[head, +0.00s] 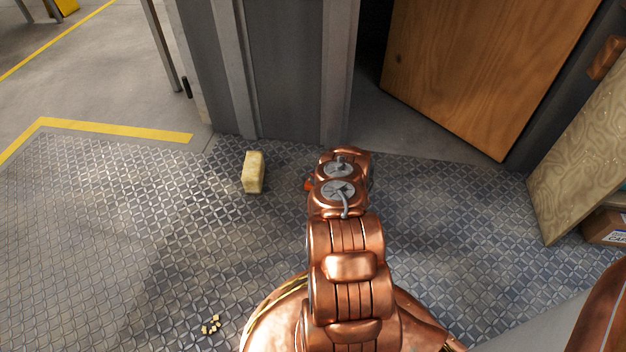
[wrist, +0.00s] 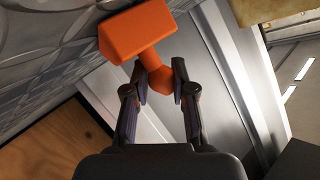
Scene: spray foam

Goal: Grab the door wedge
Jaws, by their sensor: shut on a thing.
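The orange door wedge (wrist: 139,33) shows in the wrist view, with a broad block end and a narrower stem running down between my fingertips. My gripper (wrist: 161,84) is shut on that stem, one finger on each side. In the head view, only a small orange bit of the wedge (head: 308,184) shows at the left of my arm's end. My arm hides the rest of it and the gripper there.
A yellowish foam block (head: 253,173) lies on the diamond-plate floor left of my arm. Small crumbs (head: 211,325) lie nearer. A wooden door (head: 480,65) stands ajar behind. A pale board (head: 585,145) and a cardboard box (head: 605,226) are at right. The left floor is mostly clear.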

